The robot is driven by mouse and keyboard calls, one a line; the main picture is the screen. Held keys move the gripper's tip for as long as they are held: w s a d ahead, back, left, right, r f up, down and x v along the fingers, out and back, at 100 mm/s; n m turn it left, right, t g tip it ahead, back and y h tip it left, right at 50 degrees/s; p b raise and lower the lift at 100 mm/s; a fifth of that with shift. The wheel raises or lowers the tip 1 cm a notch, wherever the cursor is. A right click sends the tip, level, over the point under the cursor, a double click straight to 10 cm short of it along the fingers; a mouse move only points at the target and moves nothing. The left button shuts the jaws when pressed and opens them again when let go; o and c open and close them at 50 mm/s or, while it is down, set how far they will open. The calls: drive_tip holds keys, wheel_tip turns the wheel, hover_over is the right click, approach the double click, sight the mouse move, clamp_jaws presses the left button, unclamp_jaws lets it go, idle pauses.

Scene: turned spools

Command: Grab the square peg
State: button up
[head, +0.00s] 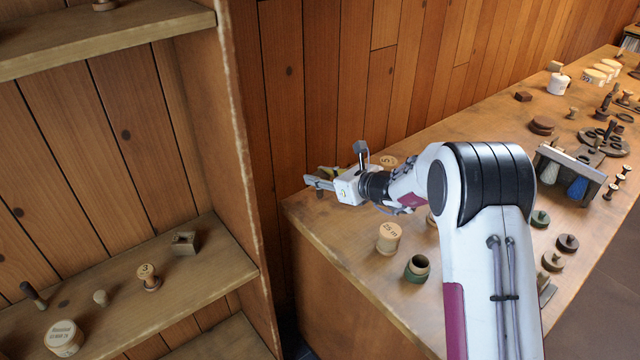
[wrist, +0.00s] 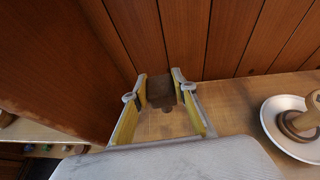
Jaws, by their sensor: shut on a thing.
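My gripper (wrist: 158,88) is shut on a dark brown square-sided block, the square peg (wrist: 160,92), held between the two fingertips in the wrist view. The peg is over or just at the wooden bench top, near the plank wall; I cannot tell whether it touches the bench. A small round brown shape shows just below it. In the head view my gripper (head: 318,183) is at the far left end of the bench, and the peg is mostly hidden by the fingers.
A white dish (wrist: 270,122) with a wooden spool stands right of my gripper in the wrist view. On the bench (head: 335,225) are a pale labelled spool (head: 389,237) and a green hollow cup (head: 417,268). Shelves (head: 200,265) with small turned pieces stand at left.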

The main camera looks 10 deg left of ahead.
wheel_tip(320, 180, up, 7)
drive_tip(key=shift+f, duration=0.1)
idle(0.3)
idle(0.4)
